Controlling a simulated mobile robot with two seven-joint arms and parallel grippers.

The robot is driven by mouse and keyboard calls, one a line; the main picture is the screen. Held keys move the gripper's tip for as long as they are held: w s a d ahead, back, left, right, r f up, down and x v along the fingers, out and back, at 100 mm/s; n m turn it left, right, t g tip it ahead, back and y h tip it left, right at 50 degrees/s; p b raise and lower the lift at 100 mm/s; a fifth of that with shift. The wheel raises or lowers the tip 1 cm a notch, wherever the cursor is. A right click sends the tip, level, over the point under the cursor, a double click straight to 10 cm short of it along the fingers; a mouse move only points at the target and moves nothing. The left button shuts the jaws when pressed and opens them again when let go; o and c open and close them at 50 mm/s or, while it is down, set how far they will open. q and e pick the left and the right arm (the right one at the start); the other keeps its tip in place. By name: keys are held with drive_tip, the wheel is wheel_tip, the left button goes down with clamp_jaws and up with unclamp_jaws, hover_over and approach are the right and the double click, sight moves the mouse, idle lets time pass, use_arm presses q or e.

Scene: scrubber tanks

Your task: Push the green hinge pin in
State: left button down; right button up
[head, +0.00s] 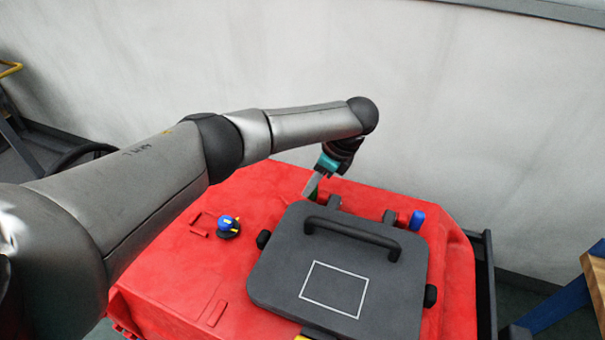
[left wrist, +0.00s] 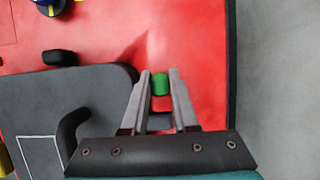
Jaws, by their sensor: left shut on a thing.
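The green hinge pin (left wrist: 160,86) shows between the two fingertips of my left gripper (left wrist: 161,76) in the left wrist view. In the head view only a sliver of the green pin (head: 316,193) shows beside the finger of my left gripper (head: 312,188), at the left end of the hinge along the lid's far edge. The gripper is shut on the pin. The dark grey lid (head: 281,265) lies closed on the red tank (head: 180,262). How deep the green pin sits is hidden by the fingers. My right gripper is out of view.
A blue pin (head: 417,220) stands at the right end of the hinge. The lid's black handle (head: 352,233) rises close to the hinge. A blue and yellow knob (head: 228,225) sits on the tank's left. A pale wall (head: 480,110) stands behind the tank.

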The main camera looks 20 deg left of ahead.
use_arm(q)
drive_tip(key=shift+d, duration=0.35)
drive_tip(key=c, duration=0.7)
unclamp_jaws()
drive_tip(key=shift+a, duration=0.1)
drive_tip(key=shift+a, duration=0.1)
